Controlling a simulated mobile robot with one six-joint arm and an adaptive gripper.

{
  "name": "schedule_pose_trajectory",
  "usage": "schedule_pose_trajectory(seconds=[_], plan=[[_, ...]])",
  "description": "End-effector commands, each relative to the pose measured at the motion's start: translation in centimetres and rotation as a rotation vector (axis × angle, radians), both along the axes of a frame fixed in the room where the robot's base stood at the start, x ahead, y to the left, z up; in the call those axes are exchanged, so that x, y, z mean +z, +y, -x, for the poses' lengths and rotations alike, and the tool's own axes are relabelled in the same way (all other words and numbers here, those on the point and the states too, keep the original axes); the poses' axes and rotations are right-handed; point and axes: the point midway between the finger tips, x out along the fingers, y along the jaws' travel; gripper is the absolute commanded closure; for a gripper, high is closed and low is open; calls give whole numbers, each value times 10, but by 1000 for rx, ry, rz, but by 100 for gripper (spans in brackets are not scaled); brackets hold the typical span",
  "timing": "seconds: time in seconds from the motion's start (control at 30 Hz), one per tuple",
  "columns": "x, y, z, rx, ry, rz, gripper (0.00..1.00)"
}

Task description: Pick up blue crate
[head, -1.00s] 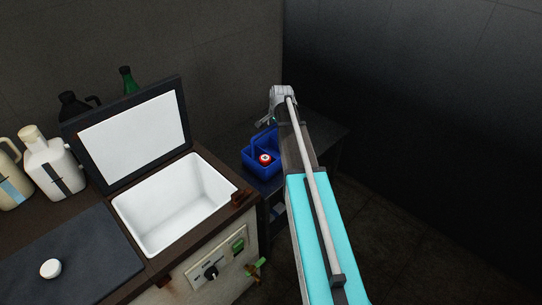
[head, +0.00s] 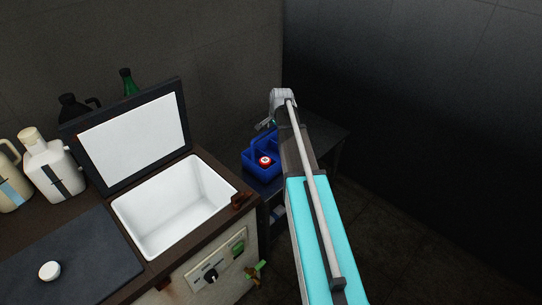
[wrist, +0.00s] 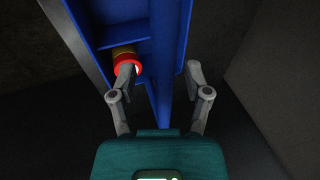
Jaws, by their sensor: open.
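The blue crate (head: 250,158) stands on the dark side table, right of the white tank. A round item with a red rim and pale centre (head: 265,161) sits in it. My gripper (head: 267,124) is at the crate's far side, partly hidden by my arm. In the wrist view, my gripper (wrist: 160,72) is open, and a blue wall of the crate (wrist: 164,45) runs between its fingers. The left finger overlaps the red-rimmed item (wrist: 127,62); I cannot tell if they touch. The right finger is outside the wall.
The open white tank (head: 175,207) with its raised lid (head: 135,137) stands left of the crate. Dark walls close in behind the side table (head: 325,145).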

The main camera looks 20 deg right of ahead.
Motion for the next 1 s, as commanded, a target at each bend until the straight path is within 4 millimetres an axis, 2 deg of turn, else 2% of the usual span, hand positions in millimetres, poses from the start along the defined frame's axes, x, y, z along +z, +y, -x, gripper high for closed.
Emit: schedule_pose_trajectory(seconds=[0.6, 0.67, 0.93, 1.0], plan=[[-3, 0, 0, 0, 0, 0, 37], [-3, 0, 0, 0, 0, 0, 46], [-3, 0, 0, 0, 0, 0, 97], [-3, 0, 0, 0, 1, 0, 100]])
